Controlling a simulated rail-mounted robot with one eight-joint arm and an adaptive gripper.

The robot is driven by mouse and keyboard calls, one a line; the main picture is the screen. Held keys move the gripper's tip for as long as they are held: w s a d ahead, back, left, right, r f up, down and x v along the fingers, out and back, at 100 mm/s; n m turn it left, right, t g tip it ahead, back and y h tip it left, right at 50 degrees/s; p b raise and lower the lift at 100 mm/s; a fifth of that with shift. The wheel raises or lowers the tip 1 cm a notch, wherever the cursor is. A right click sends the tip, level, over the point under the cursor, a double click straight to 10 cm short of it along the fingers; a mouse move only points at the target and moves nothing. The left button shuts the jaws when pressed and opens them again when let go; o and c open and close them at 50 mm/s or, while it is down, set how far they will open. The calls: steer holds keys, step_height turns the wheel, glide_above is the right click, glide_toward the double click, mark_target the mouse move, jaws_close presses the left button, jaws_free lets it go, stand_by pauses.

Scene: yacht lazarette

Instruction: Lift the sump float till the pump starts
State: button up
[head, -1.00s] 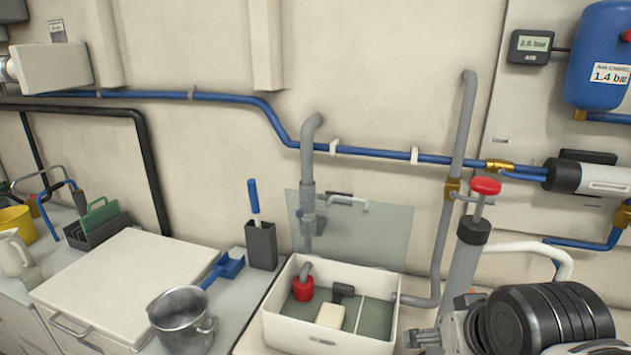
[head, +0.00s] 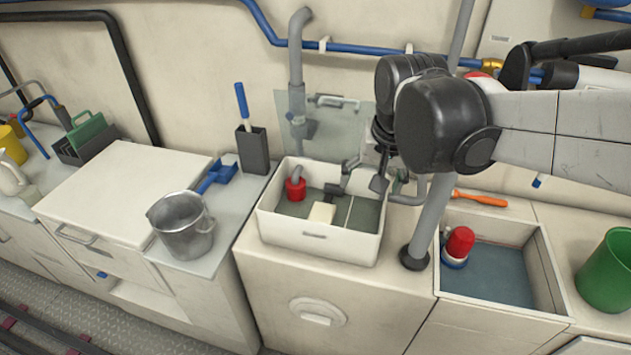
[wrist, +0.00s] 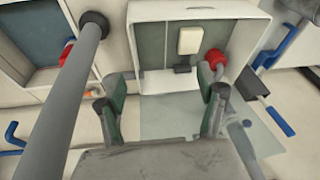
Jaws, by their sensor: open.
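The sump is an open white box (head: 318,247) on the counter, also upper middle in the wrist view (wrist: 141,45). Inside it, the cream block-shaped float (head: 322,213) sits low beside a dark bracket (head: 335,190). In the wrist view the float (wrist: 190,40) is at the top, right of centre, clear of my fingers. My gripper (head: 366,174) is open and empty at the back right of the box, above it. In the wrist view my gripper (wrist: 161,97) has its two fingers wide apart below the box, touching nothing I can make out.
A red-ended grey hose (head: 295,188) stands in the box's left part. A clear panel (head: 345,110) is behind the box. A grey pump tube (head: 428,220) rises at its right, close to my arm. A metal pot (head: 182,225) and blue scoop (head: 218,175) are left.

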mark_target(318, 221)
steer(key=w+a+f+m+g, duration=0.2)
steer(key=w+a+f+g, duration=0.1)
steer(key=w+a+f, duration=0.55)
steer(key=shift+h, duration=0.3)
steer(key=f, duration=0.4)
steer(key=f+b, duration=0.1)
steer(key=f, duration=0.3)
steer(key=a+f, duration=0.1)
steer(key=f, duration=0.4)
steer(key=shift+w, duration=0.2)
steer(key=shift+c, duration=0.4)
